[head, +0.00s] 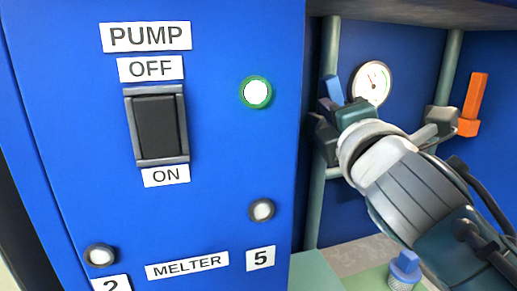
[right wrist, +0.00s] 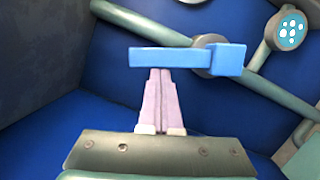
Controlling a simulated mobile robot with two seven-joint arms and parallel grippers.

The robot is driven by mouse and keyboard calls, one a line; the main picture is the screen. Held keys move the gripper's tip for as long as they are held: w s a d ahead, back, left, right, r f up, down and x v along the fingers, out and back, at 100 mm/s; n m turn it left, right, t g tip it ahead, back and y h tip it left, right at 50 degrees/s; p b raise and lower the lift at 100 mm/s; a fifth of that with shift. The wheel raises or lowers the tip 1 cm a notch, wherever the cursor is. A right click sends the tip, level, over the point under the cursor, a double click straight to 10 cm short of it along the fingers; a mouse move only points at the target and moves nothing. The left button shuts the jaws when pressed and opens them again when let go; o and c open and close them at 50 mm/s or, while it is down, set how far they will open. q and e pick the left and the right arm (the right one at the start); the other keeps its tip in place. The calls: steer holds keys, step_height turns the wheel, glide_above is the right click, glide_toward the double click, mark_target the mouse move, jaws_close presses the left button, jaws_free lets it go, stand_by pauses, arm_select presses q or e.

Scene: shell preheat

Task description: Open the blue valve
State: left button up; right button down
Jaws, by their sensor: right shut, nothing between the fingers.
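The blue valve handle (head: 333,89) sits on a vertical pipe to the right of the blue panel. In the right wrist view the blue valve handle (right wrist: 175,57) is a bar lying across the picture, with a thicker block at its right end over the pipe fitting. My right gripper (head: 326,104) is at the handle, partly hidden by its own wrist. In the right wrist view the fingers (right wrist: 160,72) are pressed together and empty, with their tips at the bar's lower edge. I cannot tell whether they touch it. My left gripper is not in view.
An orange valve handle (head: 473,104) stands on the pipe at right. A round gauge (head: 371,83) is behind my right wrist. A pump switch (head: 157,127) and a lit green-ringed lamp (head: 256,92) are on the panel at left. A small blue knob (head: 405,267) is below.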

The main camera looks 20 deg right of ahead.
mark_target(342, 97)
steer(key=d+m+p, duration=0.1)
steer(key=d+r+m+p, duration=0.1)
steer(key=m+p, duration=0.1)
steer(key=shift+r+g, duration=0.3)
steer(key=shift+g, duration=0.1)
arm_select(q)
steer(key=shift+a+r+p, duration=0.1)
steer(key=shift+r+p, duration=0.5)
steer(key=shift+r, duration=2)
arm_select(e)
steer(key=shift+d+m, duration=0.45)
steer(key=shift+m, duration=0.25)
steer(key=shift+w, duration=0.1)
